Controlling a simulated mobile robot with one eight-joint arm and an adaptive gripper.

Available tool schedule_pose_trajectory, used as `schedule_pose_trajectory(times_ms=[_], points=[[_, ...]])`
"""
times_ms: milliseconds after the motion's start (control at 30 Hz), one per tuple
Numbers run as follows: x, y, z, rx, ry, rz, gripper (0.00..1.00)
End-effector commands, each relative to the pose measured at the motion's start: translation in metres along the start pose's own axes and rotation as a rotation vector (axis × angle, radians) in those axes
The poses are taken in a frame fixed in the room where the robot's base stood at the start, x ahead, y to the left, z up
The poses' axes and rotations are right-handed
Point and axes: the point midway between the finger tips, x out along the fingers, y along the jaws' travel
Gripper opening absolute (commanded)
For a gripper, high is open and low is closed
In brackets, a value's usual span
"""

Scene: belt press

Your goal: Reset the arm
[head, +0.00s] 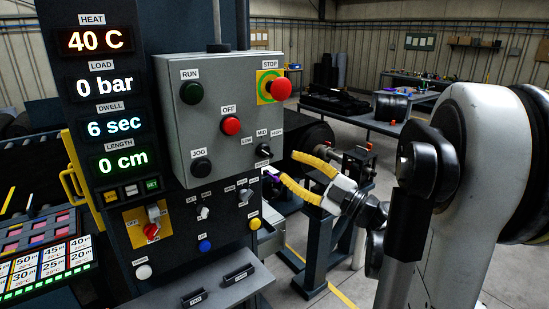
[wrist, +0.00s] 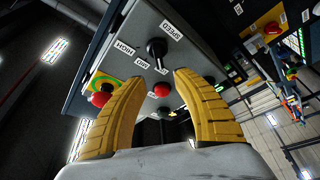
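My gripper (head: 288,167) is in front of the grey control box (head: 221,168), at its lower right. Its two yellow fingers are apart with nothing between them; the wrist view also shows the open gripper (wrist: 161,76). The black speed selector knob (head: 263,151) is on the box's face, just off the fingertips in the head view. In the wrist view the knob (wrist: 157,47) stands beyond the gap between the fingers, and I see no contact. My white arm (head: 470,180) reaches in from the right.
The box also carries a red STOP button (head: 281,89), green RUN, red OFF and black JOG buttons. A display column (head: 103,98) reads 40 C, 0 bar, 6 sec, 0 cm. Several switches sit below.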

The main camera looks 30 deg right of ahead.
Motion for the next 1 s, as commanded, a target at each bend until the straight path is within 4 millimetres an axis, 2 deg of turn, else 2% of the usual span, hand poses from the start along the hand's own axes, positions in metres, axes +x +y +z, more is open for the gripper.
schedule_pose_trajectory(times_ms=[100,200,733,867,1000], points=[[-0.015,0.001,0.001,0.000,-0.002,0.001,0.35],[-0.021,0.000,0.000,0.001,-0.001,0.000,0.35],[-0.022,0.000,0.000,0.001,0.000,0.000,0.35],[-0.014,0.004,-0.002,0.003,-0.010,0.039,0.35],[0.011,0.023,-0.009,0.041,-0.077,0.211,0.35]])
